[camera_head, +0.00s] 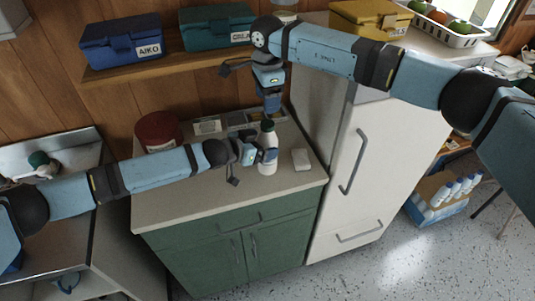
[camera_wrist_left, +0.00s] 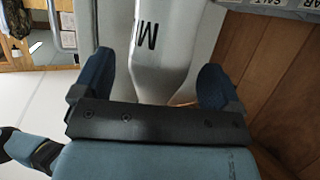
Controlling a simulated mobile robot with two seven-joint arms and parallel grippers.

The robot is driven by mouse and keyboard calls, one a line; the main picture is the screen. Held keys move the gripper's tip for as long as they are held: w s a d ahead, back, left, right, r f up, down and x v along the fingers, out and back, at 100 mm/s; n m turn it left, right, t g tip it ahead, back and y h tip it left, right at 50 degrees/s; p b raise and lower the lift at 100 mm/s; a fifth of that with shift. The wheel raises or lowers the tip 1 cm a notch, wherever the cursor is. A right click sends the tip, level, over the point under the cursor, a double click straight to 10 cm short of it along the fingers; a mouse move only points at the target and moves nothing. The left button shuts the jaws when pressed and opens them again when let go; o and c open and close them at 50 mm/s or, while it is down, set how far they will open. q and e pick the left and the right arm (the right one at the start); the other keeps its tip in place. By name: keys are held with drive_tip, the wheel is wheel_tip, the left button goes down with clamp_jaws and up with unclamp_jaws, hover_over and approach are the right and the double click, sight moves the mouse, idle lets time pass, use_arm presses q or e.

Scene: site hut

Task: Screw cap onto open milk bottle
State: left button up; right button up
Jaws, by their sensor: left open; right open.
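The white milk bottle (camera_head: 268,166) stands upright on the counter, and its side with dark letters fills the middle of the left wrist view (camera_wrist_left: 178,45). A dark green cap (camera_head: 267,125) shows at the bottle's top; I cannot tell whether it is threaded on. My left gripper (camera_head: 268,155) is open, with its fingers on either side of the bottle; in the left wrist view the fingers (camera_wrist_left: 155,85) flank it with gaps. My right gripper (camera_head: 270,108) points down just above the cap, open, and seems apart from it.
A white block-like item (camera_head: 301,159) lies on the counter (camera_head: 200,210) right of the bottle. A red round tin (camera_head: 158,131) and a grey divided tray (camera_head: 243,119) stand behind. The white fridge (camera_head: 350,165) borders the counter on the right. The counter's front left is clear.

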sight(267, 123)
use_arm(q)
drive_tip(key=shift+x, duration=1.4)
drive_tip(key=c, duration=1.4)
clamp_jaws()
use_arm(e)
drive_tip(key=shift+r, duration=0.25)
drive_tip(key=shift+f, duration=4)
